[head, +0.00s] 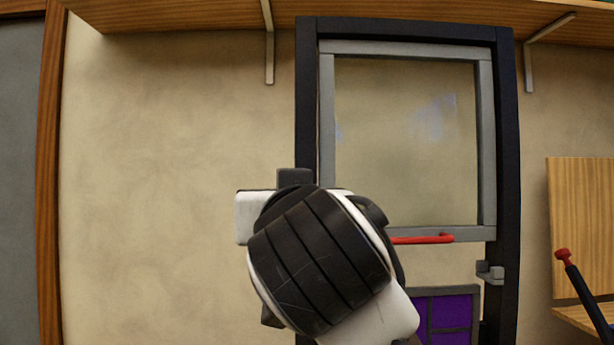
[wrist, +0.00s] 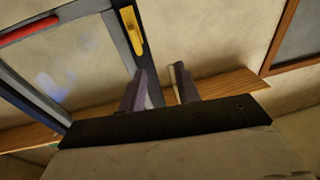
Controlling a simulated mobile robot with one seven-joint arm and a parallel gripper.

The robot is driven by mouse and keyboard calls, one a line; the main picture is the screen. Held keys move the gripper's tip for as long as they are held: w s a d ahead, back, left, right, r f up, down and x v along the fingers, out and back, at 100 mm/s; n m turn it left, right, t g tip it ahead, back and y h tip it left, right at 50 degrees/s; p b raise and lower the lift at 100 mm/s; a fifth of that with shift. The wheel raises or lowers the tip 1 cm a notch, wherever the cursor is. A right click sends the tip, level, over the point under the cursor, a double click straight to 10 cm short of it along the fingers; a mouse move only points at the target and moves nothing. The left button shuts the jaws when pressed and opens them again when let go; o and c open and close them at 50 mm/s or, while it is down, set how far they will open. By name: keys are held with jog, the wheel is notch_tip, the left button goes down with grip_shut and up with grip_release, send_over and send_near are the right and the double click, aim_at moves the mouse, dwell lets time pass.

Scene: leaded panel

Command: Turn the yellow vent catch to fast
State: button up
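The yellow vent catch (wrist: 132,30) shows in the wrist view, at top centre. It is a yellow handle on a dark plate, lying roughly along the frame's side post. My gripper (wrist: 160,78) is open, with two separate purple-grey fingers and nothing between them. The catch is above the left finger in the picture, and no contact shows. In the head view my own arm covers the middle of the scene, and the catch is hidden. The grey-framed glazed vent (head: 487,130) sits within a dark outer frame (head: 507,150) and looks closed.
A red bar (head: 422,240) runs along the vent's lower edge. A grey latch-like piece (head: 490,272) is on the right post. A purple leaded panel (head: 450,312) stands below. A wooden shelf (head: 180,14) crosses the top. The wall left of the frame is bare.

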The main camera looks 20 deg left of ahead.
jog(key=w+a+m+h+p, duration=0.1)
jog(key=w+p, duration=0.5)
jog(key=w, duration=0.6)
jog(key=shift+w+r+m+h, duration=0.2)
jog(key=shift+r+m+h, duration=0.15)
jog(key=shift+h, duration=0.35)
grip_shut()
